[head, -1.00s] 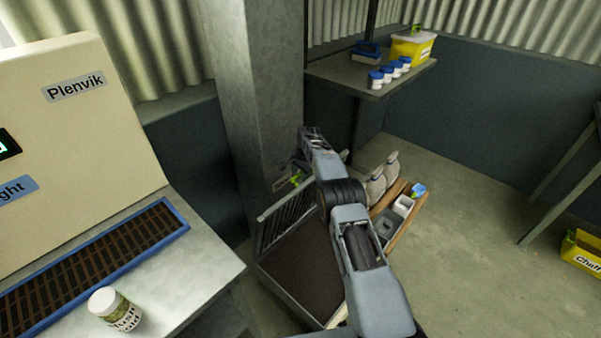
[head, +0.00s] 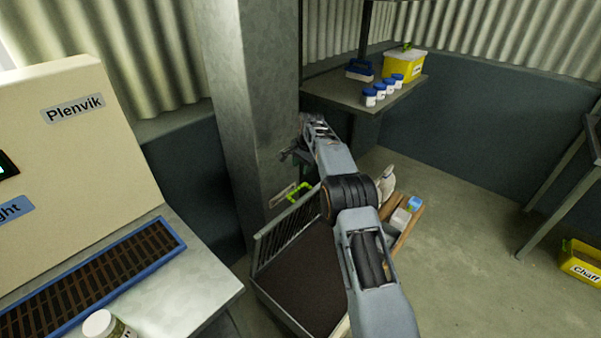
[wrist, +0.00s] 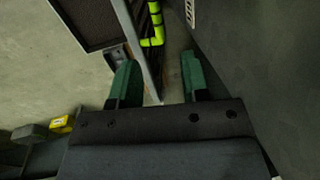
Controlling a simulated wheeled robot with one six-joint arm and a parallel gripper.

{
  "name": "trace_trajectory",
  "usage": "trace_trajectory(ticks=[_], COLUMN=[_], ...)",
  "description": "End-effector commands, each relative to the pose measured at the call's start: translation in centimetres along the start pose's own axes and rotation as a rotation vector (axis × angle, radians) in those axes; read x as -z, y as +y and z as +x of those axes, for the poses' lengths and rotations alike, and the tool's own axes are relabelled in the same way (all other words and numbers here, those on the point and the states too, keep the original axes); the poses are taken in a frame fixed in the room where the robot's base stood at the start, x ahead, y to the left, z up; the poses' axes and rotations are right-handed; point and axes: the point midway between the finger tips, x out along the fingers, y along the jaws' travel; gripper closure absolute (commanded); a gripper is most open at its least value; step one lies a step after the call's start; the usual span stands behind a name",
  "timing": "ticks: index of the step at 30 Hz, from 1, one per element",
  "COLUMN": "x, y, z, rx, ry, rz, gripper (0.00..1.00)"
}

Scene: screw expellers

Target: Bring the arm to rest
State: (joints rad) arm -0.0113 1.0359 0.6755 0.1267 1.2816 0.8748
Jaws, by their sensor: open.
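My gripper (wrist: 160,84) shows in the wrist view with its two green fingers apart and nothing between them that I can see as held. Behind the fingers are a grey cart edge and a bright yellow-green item. In the head view my arm reaches forward over the dark-decked cart (head: 303,275), and its end (head: 292,152) is in front of the grey pillar (head: 252,110). The fingers are small and partly hidden there. The yellow-green item (head: 300,191) hangs near the pillar by the cart's barred rail.
A machine marked Plenvik (head: 75,150) and a metal bench (head: 195,290) with a white-lidded jar (head: 105,326) stand left. A shelf (head: 345,98) behind holds several blue-lidded jars and a yellow box (head: 404,66). A yellow Chaff bin (head: 582,262) is at right.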

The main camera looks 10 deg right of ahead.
Motion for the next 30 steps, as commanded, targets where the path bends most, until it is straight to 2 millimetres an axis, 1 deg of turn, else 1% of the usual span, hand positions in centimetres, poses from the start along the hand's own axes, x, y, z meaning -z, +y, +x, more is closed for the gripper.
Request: trace_trajectory(ticks=[3, 6, 16, 20, 21, 23, 24, 26, 29, 30], x=[0.0, 0.0, 0.0, 0.2, 0.2, -0.4, -0.8, -1.6, -3.3, -4.0], y=[0.0, 0.0, 0.0, -0.2, 0.2, 1.6, 2.5, 3.8, 5.9, 6.8], z=[-0.8, -1.1, -1.1, -1.0, -0.1, 2.4, 3.1, 3.0, 1.1, 0.1], rx=[0.0, 0.0, 0.0, 0.012, 0.001, -0.039, -0.058, -0.079, -0.104, -0.109], ry=[0.0, 0.0, 0.0, 0.014, 0.01, -0.018, -0.031, -0.043, -0.057, -0.06], rz=[0.0, 0.0, -0.004, -0.081, -0.13, -0.198, -0.242, -0.31, -0.42, -0.46], gripper=[0.58, 0.58, 0.58, 0.58, 0.58, 0.58, 0.58, 0.58, 0.58, 0.58])
